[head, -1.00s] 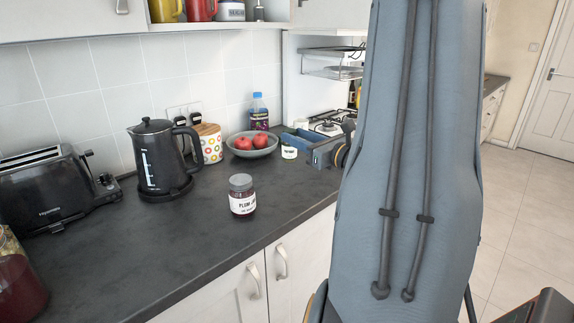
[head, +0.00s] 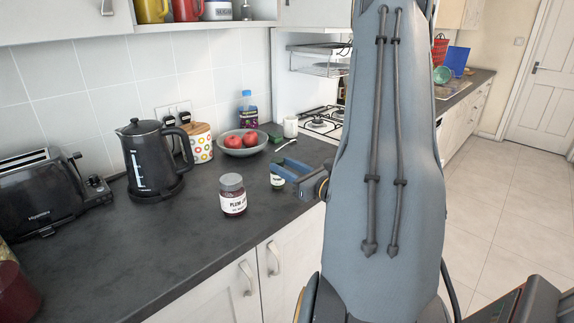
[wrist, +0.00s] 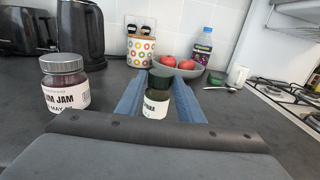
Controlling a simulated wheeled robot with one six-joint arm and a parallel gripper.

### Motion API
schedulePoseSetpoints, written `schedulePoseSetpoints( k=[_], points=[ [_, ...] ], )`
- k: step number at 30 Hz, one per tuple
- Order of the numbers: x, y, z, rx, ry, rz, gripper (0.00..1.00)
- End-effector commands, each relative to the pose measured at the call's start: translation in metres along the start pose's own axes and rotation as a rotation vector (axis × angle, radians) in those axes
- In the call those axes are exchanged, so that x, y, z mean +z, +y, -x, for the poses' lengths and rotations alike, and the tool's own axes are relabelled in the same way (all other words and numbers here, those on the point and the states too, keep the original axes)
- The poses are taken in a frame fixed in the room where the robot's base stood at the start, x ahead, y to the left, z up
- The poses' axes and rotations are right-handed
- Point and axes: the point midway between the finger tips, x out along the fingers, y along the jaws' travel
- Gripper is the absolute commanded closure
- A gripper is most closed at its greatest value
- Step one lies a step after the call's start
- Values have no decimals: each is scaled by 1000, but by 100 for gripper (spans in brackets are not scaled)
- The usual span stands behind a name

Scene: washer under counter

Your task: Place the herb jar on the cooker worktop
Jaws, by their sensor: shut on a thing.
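The herb jar (wrist: 157,103) is a small glass jar with a dark green lid and a white label. In the wrist view it stands upright between the two blue fingers of my gripper (wrist: 160,90), which is shut on it. In the head view the herb jar (head: 277,182) shows at the left of my gripper (head: 288,170), over the dark worktop near its front edge. I cannot tell whether its base touches the worktop. The cooker's hob (head: 322,122) is farther back, beyond the jar; it is at the right in the wrist view (wrist: 275,95).
A plum jam jar (head: 232,194) stands left of the herb jar. Behind are a kettle (head: 153,160), a patterned canister (head: 200,143), a fruit bowl (head: 240,150), a bottle (head: 248,108), a white mug (head: 290,127) and a spoon (head: 287,145). A wire rack (head: 318,62) hangs above the hob.

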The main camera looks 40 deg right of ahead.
Motion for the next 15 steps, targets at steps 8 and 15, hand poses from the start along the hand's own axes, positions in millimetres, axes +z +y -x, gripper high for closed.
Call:
schedulePoseSetpoints(
  k=[8,15],
  points=[
    [-2,0,0,0,-1,0,90],
    [-6,0,0,0,0,0,59]
  ],
)
